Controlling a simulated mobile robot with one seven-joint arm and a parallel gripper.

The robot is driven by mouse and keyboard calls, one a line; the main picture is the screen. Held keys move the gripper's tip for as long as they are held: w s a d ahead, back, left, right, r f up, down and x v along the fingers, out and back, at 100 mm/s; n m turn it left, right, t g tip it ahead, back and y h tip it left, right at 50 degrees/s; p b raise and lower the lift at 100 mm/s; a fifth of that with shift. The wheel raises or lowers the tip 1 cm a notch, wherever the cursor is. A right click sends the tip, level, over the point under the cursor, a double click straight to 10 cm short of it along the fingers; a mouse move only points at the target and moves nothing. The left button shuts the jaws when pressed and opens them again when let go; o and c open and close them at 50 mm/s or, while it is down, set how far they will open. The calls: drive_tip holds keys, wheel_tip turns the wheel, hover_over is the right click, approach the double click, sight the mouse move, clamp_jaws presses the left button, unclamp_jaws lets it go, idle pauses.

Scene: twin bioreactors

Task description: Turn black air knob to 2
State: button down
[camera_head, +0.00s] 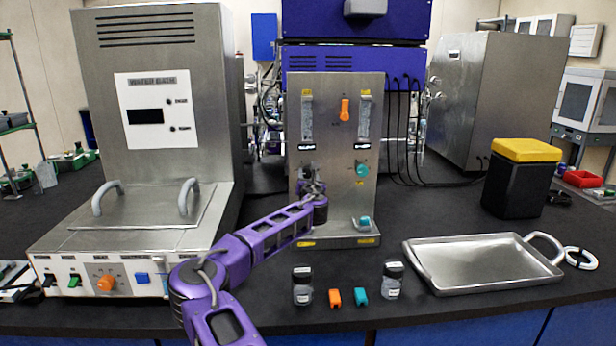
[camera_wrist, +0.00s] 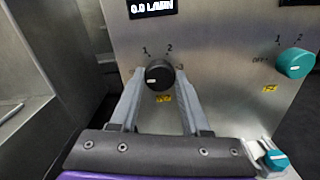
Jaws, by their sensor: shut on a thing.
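The black air knob (camera_wrist: 159,73) is on the steel panel (camera_wrist: 220,100) in the wrist view, with numbers 1, 2 and 3 around it. Its white mark is at the lower left of its face, away from the 2. My gripper (camera_wrist: 160,78) is shut on the knob, one finger on each side. In the head view my gripper (camera_head: 312,188) is at the left side of the panel (camera_head: 340,130) and hides the black knob. The display above the knob reads about 0.0.
A teal knob (camera_wrist: 295,63) is to the right of the black knob, and another teal knob (camera_wrist: 275,160) is lower down. A water bath (camera_head: 150,110) stands left of my arm. Two small bottles (camera_head: 302,286) (camera_head: 391,280) and a metal tray (camera_head: 485,262) are in front.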

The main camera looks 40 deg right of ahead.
drive_tip(key=shift+m, duration=0.3)
drive_tip(key=m+b, duration=0.3)
drive_tip(key=m, duration=0.2)
drive_tip(key=shift+f+b, duration=0.1)
drive_tip(key=shift+b, duration=0.2)
drive_tip(key=m+b, duration=0.3)
drive_tip(key=m, duration=0.3)
drive_tip(key=shift+m, duration=0.3)
drive_tip(key=m+b, duration=0.3)
drive_tip(key=m, duration=0.3)
drive_tip(key=shift+d, duration=0.1)
drive_tip(key=shift+m, duration=2.8)
drive_tip(key=shift+c, duration=1.9)
unclamp_jaws()
